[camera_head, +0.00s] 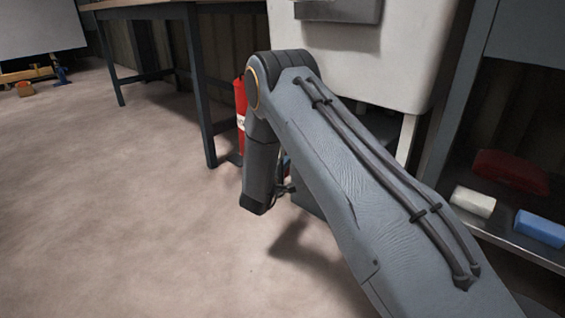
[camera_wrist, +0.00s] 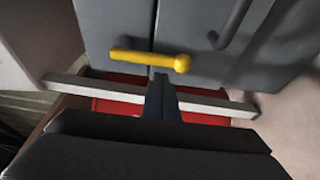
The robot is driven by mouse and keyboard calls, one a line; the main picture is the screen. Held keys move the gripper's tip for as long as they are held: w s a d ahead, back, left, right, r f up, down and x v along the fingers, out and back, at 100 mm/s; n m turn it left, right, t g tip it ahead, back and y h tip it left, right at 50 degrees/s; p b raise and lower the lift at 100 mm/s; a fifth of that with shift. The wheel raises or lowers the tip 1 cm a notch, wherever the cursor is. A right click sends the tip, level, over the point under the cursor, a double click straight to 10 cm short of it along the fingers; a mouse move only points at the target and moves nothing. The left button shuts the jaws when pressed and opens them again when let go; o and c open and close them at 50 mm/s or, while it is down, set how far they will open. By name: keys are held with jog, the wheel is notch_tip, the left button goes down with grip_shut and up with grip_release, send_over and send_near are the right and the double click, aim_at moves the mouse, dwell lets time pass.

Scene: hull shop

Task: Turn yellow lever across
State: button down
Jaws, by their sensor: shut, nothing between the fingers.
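The yellow lever (camera_wrist: 150,60) shows in the wrist view, lying nearly level across the picture with a rounded knob at its right end. It sits in front of a grey panelled face (camera_wrist: 115,28). My gripper (camera_wrist: 161,85) is shut and empty, its fingertips just below the lever's middle in the picture. I cannot tell whether they touch the lever. In the head view I see no lever, and my arm hides part of the area behind it; the fingers cannot be made out there.
In the wrist view a dark curved handle (camera_wrist: 230,28) is right of the lever, and a pale rail (camera_wrist: 215,103) crosses over something red (camera_wrist: 122,105). In the head view a fire extinguisher (camera_head: 240,110) stands near a workbench (camera_head: 203,90). A shelf at right holds a blue block (camera_head: 541,228).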

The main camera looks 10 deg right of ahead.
jog(key=shift+s+d, duration=0.25)
jog(key=shift+s, duration=0.1)
jog(key=shift+s+n+p, duration=0.15)
jog(key=shift+n+p, duration=0.15)
jog(key=shift+p, duration=0.3)
